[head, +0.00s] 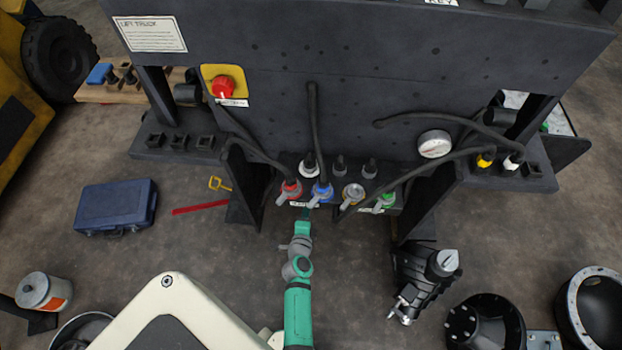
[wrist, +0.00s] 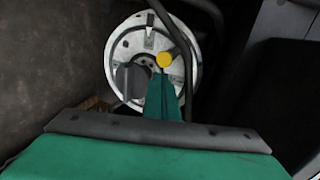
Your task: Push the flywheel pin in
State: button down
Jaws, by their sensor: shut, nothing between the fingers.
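The flywheel (wrist: 124,50) shows in the wrist view as a pale round disc with a dark hub and slots. A round yellow knob (wrist: 164,59), which looks like the flywheel pin's head, sits right of the hub. My gripper (wrist: 162,76) is shut and empty. Its green fingertips point at the yellow knob and appear right at its lower edge. I cannot tell whether they touch it, or how deep the pin sits. In the head view my gripper (head: 304,214) reaches under the dark panel's connector row. The flywheel and pin are hidden there.
A dark panel (head: 330,110) carries hoses and coloured connectors (head: 322,192) just above my gripper. Dark upright plates (head: 246,185) stand on both sides. A dark hose (wrist: 178,32) crosses in front of the flywheel. A blue case (head: 116,206) lies on the floor at left.

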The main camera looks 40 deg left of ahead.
dwell(0.3)
jog(key=r+x, duration=0.1)
jog(key=x, duration=1.2)
jog(key=shift+w+a, duration=0.3)
jog(key=shift+w, duration=0.2)
jog(key=shift+f, duration=0.1)
